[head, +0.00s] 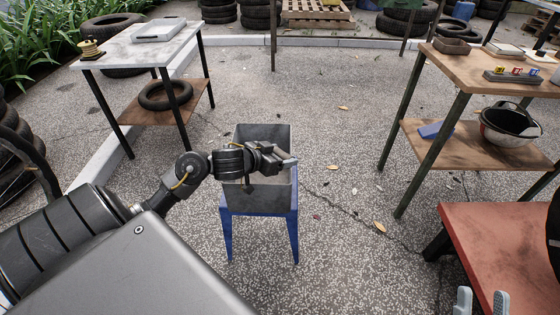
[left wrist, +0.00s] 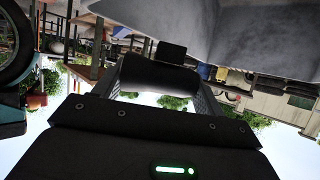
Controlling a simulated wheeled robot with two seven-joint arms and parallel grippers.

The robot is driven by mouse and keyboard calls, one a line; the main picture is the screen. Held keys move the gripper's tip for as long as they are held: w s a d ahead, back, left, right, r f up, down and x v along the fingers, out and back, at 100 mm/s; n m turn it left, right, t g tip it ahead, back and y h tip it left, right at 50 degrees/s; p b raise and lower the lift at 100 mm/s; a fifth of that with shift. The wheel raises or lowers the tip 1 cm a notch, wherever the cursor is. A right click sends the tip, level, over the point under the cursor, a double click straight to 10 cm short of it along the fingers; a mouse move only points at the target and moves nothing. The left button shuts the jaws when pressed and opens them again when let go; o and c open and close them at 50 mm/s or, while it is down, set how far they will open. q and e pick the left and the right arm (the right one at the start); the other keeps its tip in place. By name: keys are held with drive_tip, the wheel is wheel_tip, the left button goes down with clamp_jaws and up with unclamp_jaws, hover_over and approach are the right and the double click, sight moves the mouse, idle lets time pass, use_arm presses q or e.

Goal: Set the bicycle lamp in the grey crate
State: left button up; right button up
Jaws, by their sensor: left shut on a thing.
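The grey crate (head: 262,200) is open-topped and stands on a blue stand in the middle of the head view. Its grey wall also fills the upper right of the left wrist view (left wrist: 250,28). My left gripper (head: 284,160) is over the crate's opening, near its right side. It is shut on the bicycle lamp (left wrist: 158,76), a dark rounded body with a small black block, seen between the fingers in the left wrist view. In the head view the lamp is hard to tell from the gripper. My right gripper (head: 482,303) shows only its two fingertips, apart, at the bottom right edge.
The blue stand (head: 259,217) carries the crate. A white-topped table (head: 120,52) with a tyre on its lower shelf is at the left. A wooden shelf table (head: 480,70) holding a helmet (head: 508,124) is at the right. A red-topped bench (head: 490,235) is at lower right. Paving between is clear.

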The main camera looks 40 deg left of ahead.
use_arm(q)
drive_tip(key=shift+f, duration=0.25)
use_arm(e)
drive_tip(key=shift+s+d+r+t, duration=0.15)
drive_tip(key=shift+d+r+t, duration=0.25)
drive_tip(key=shift+t, duration=0.1)
use_arm(q)
drive_tip(key=shift+f, duration=0.15)
drive_tip(key=shift+f, duration=0.5)
use_arm(e)
drive_tip(key=shift+s+d+r+t, duration=0.1)
drive_tip(key=shift+d+r+t, duration=0.1)
drive_tip(key=shift+t, duration=0.1)
use_arm(q)
drive_tip(key=o, duration=1)
drive_tip(key=shift+r, duration=0.1)
